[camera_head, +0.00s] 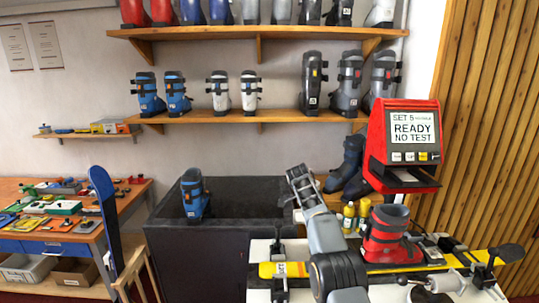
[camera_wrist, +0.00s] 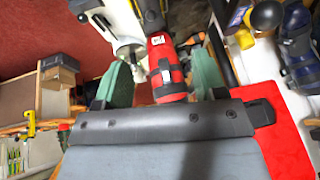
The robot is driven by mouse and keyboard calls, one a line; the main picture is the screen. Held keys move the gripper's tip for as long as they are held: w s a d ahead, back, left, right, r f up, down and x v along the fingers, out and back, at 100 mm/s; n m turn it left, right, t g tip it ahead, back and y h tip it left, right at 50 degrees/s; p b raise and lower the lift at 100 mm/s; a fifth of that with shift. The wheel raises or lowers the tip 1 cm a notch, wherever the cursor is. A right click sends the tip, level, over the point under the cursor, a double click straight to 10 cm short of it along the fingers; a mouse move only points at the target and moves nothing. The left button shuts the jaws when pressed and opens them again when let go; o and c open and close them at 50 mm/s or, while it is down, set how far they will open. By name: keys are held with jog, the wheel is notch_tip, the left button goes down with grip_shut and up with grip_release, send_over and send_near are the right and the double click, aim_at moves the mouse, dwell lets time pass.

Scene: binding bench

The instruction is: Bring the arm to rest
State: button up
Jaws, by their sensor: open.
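My arm reaches up in the middle of the head view, and my gripper (camera_head: 299,178) is raised in front of the dark bin. In the wrist view its two green fingers (camera_wrist: 162,84) stand well apart. A red boot shows between the fingers in that view (camera_wrist: 164,66); the picture does not clearly show how far beyond them it is. In the head view the red ski boot (camera_head: 385,235) stands upright on the bench at right, apart from my gripper.
The red test device (camera_head: 402,145) reads "READY NO TEST". A black bin (camera_head: 240,202) with a blue boot (camera_head: 193,194) stands behind my arm. Yellow bottles (camera_head: 349,217) are near the red boot. A tool table (camera_head: 60,215) and upright blue ski (camera_head: 104,215) are at left; boot shelves (camera_head: 235,116) line the wall.

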notch_tip(320, 180, down, 6)
jog(key=s+a+n+y, duration=0.1)
jog(key=n, duration=0.4)
jog(key=s+r+n+t+y+b, duration=0.1)
jog(key=s+n, duration=0.5)
jog(key=s, duration=1.3)
jog(key=s+d+r+n+t+y+b, duration=0.1)
jog(key=s+n, duration=0.5)
jog(key=s, duration=1.4)
jog(key=shift+s+d+r+n+t+y+b, duration=0.15)
jog(key=shift+s+r+n+t+y+b, duration=0.15)
jog(key=shift+r+t+y+b, duration=0.8)
